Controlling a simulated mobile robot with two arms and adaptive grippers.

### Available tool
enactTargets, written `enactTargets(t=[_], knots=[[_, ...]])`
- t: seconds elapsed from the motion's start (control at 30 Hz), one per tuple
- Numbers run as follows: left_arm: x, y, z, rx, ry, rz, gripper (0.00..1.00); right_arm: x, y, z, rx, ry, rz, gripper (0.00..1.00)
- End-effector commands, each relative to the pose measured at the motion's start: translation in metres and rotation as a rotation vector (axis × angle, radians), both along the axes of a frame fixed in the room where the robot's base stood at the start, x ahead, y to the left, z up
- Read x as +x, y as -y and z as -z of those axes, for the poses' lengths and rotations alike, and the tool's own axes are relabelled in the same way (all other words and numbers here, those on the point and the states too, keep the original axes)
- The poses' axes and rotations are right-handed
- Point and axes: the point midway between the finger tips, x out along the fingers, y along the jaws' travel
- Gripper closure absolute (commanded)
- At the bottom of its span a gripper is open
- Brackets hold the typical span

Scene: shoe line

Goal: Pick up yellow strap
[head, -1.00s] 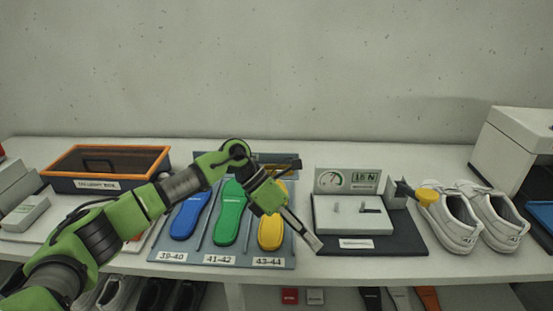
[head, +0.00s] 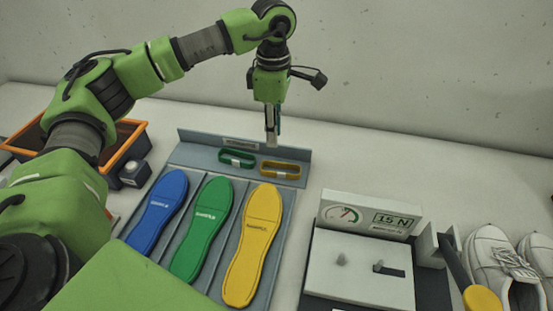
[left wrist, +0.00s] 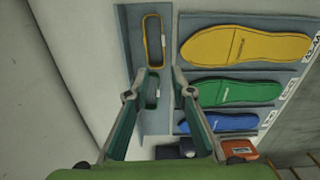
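The yellow strap (head: 280,164), a narrow loop with a pale tag, lies on the back ledge of the grey insole board, right of the green strap (head: 237,152). In the left wrist view, the yellow strap (left wrist: 146,42) lies beyond the fingertips and the green strap (left wrist: 152,90) shows between the fingers. My left gripper (head: 272,142) points down above the back of the board, and appears just behind or above the gap between the straps. The left wrist view shows its fingers (left wrist: 158,74) apart with nothing held. My right gripper is out of view.
Blue (head: 160,210), green (head: 203,225) and yellow (head: 255,240) insoles lie in front of the straps. A gauge box (head: 370,218) stands at right, beside white shoes (head: 490,260). An orange-rimmed bin (head: 130,143) is at left. The wall rises behind.

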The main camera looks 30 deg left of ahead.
Motion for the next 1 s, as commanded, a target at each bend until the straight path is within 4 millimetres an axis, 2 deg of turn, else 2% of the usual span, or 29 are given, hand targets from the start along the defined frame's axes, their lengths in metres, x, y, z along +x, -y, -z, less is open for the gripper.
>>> enactTargets(t=[0.2,0.3,0.57,0.73,0.83,1.0], knots=[[-0.002,0.000,0.044,0.000,-0.006,-0.001,0.78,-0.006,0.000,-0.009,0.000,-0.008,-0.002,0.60],[-0.001,0.000,0.059,-0.001,-0.004,-0.002,0.78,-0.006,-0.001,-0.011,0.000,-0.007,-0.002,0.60],[-0.002,0.003,0.078,-0.001,-0.004,0.000,0.78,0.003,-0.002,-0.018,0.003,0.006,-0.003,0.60],[-0.005,0.009,0.103,-0.002,-0.005,0.000,0.78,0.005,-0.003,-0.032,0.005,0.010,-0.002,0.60],[-0.004,0.008,0.117,-0.002,-0.004,-0.002,0.78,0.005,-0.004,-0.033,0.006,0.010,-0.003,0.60],[-0.003,0.008,0.125,-0.003,-0.001,-0.002,0.78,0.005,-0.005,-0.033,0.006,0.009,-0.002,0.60]])
